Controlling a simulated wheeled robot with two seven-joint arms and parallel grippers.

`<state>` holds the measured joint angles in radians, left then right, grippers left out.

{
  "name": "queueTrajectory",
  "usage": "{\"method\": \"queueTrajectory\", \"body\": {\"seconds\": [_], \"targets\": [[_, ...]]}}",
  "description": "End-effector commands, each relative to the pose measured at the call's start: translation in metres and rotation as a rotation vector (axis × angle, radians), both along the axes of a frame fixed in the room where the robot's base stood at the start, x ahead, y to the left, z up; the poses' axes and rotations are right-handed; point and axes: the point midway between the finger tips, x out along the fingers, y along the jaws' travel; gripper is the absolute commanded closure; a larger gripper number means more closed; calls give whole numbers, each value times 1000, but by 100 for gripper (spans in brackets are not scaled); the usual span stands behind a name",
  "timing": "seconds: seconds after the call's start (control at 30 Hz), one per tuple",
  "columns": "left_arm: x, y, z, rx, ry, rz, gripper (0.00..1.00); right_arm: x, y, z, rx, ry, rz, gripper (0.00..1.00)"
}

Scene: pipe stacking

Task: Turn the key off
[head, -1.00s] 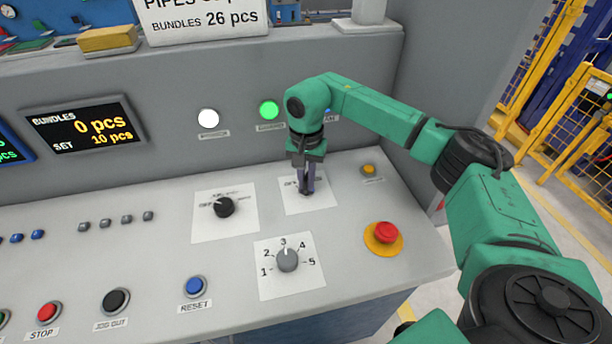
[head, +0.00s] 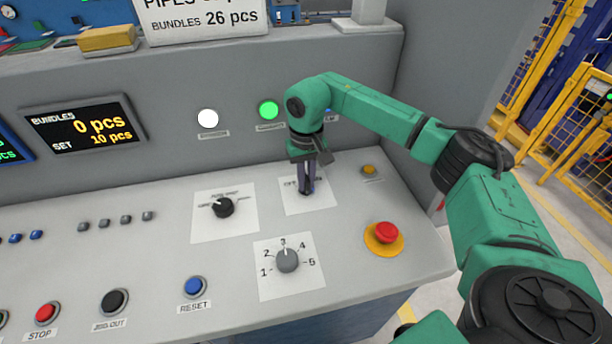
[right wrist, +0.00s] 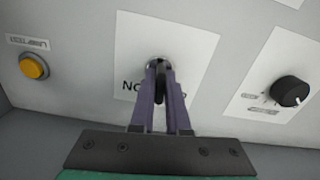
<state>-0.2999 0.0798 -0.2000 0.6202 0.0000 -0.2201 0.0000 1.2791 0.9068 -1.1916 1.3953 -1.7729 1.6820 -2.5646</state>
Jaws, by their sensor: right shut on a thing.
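The key switch sits on a white label plate (head: 322,199) near the right end of the sloped console. My right gripper (head: 306,190) points down at it and is shut on the key. In the right wrist view the two purple fingers (right wrist: 160,90) close around the dark key (right wrist: 160,84), over the white plate. Most of the key and part of the label text are hidden by the fingers. My left gripper is not in view.
An orange button (head: 369,170) and a red emergency button (head: 386,233) lie right of the key. A black selector knob (head: 223,207) is left of it, and a grey numbered dial (head: 287,260) is in front. A green lamp (head: 269,110) glows behind.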

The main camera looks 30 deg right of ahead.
Motion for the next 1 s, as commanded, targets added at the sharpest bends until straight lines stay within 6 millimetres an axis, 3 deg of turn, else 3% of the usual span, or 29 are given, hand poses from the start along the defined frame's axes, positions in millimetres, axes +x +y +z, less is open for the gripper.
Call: {"method": "queueTrajectory", "body": {"seconds": [0.17,0.37,0.53,0.6,0.67,1.0], "targets": [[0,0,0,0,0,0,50,0,0,0,0,0,18,100],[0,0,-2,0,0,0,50,0,0,0,0,0,288,100],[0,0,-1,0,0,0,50,0,0,0,0,0,298,100],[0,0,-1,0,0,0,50,0,0,0,0,0,297,67],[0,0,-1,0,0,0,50,0,0,0,0,0,297,45],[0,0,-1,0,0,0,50,0,0,0,0,0,295,45]]}}
